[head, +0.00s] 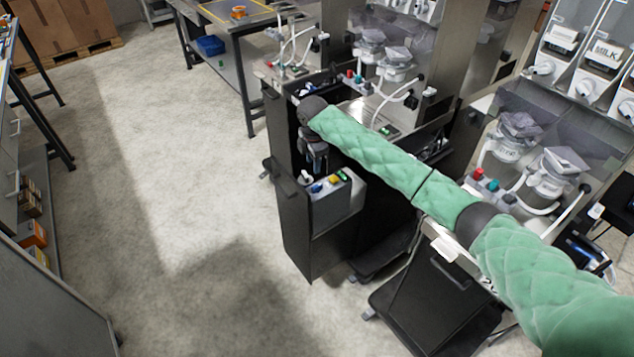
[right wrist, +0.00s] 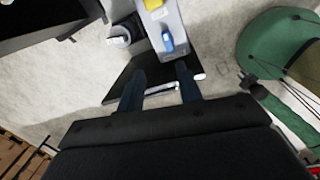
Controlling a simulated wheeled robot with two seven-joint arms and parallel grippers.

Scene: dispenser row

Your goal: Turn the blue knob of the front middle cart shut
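The blue knob (head: 316,188) sits on the grey control panel (head: 343,200) of a black cart (head: 295,230), beside a yellow knob (head: 333,179) and a white knob (head: 304,176). My right gripper (head: 315,164) points down just above the panel, close behind the blue knob. In the right wrist view the blue knob (right wrist: 168,42) shows just beyond the tips of my right gripper (right wrist: 161,76), roughly between them. The two fingers are apart with nothing held. I cannot tell whether the knob is on or shut. My left gripper is not in view.
Another black cart (head: 430,295) stands at the right, under my right arm. Dispensers with clear hoppers (head: 555,172) stand behind the carts. A workbench (head: 232,25) is at the back and shelving (head: 30,225) at the left. The floor (head: 190,180) between is clear.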

